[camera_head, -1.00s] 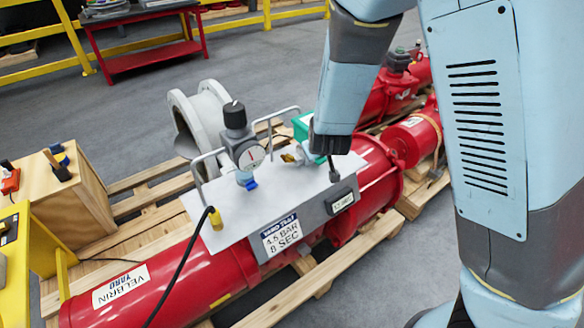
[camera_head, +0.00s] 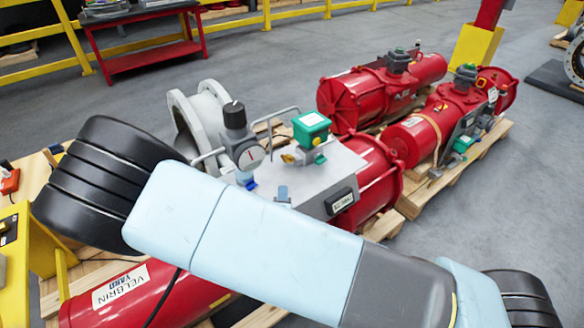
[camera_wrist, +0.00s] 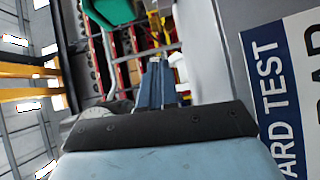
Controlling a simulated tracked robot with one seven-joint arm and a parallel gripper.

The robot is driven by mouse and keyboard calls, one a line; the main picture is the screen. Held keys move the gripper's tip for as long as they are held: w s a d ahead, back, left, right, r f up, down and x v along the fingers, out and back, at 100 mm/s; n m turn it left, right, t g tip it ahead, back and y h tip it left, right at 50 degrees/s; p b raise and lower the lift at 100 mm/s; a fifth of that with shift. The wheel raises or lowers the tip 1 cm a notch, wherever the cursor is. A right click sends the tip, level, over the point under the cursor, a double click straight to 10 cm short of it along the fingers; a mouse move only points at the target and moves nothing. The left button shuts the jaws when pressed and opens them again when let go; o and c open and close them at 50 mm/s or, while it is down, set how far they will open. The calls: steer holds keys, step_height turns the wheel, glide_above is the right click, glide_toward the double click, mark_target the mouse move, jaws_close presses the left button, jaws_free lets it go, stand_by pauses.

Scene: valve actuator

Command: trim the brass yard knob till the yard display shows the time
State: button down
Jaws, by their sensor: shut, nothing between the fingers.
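The brass knob (camera_head: 290,157) sits on the white plate of the red actuator, left of a green-topped box (camera_head: 311,126). The yard display (camera_head: 341,201) is a small dark box with a pale screen on the plate's front edge; its digits are too small to read. My arm crosses the front of the head view. My gripper (camera_head: 283,194) shows as small blue-grey tips above the arm, left of the display and nearer than the knob. In the wrist view its fingers (camera_wrist: 154,85) are together and empty. I cannot make out the knob there.
A black-topped regulator (camera_head: 235,115) with a gauge (camera_head: 249,157) stands left of the knob, with metal hoop handles around the plate. The test placard (camera_wrist: 276,90) is close at right in the wrist view. More red actuators (camera_head: 440,115) lie behind on pallets.

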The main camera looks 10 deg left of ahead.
steer(key=shift+s+a+n+y, duration=0.2)
steer(key=shift+s+n+y, duration=0.2)
steer(key=shift+n, duration=0.1)
steer(key=shift+w+a, duration=0.15)
steer(key=shift+w, duration=0.35)
glide_toward(289, 158)
steer(key=a, duration=0.1)
steer(key=w+a, duration=0.1)
steer(key=a, duration=0.1)
steer(key=shift+w+a+f, duration=0.1)
steer(key=shift+w+f, duration=0.1)
steer(key=shift+w, duration=0.05)
steer(key=w, duration=0.1)
steer(key=w+d, duration=0.1)
steer(key=w, duration=0.1)
steer(key=shift+d, duration=0.1)
steer(key=shift+w+d, duration=0.3)
steer(key=shift+w, duration=0.2)
steer(key=shift+d, duration=0.35)
steer(key=shift+a, duration=0.4)
steer(key=shift+y, duration=0.3)
